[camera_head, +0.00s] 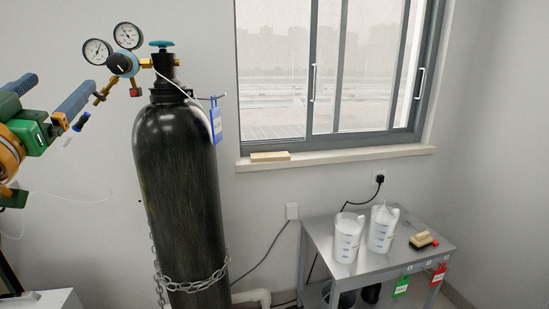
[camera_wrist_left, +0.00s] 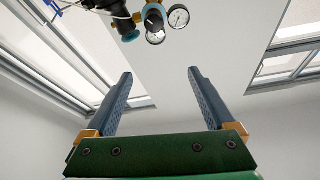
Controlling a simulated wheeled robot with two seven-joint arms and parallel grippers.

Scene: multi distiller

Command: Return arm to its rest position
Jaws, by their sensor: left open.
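My left gripper (camera_head: 62,83) is at the left edge of the head view, raised beside the gas regulator (camera_head: 121,63). Its two blue-grey fingers are apart with nothing between them. In the left wrist view the gripper (camera_wrist_left: 160,73) is also open and empty, with bare wall beyond the fingertips. The regulator (camera_wrist_left: 153,18) shows there at the top, apart from the fingers. In the head view the right finger is close to the regulator's brass outlet; I cannot tell whether they touch. My right gripper is in neither view.
A tall black gas cylinder (camera_head: 182,190) stands chained by the wall, with a blue tag (camera_head: 216,122) hanging beside it. A metal table (camera_head: 395,262) at the lower right holds two white jugs and a brush. A window (camera_head: 335,65) is behind.

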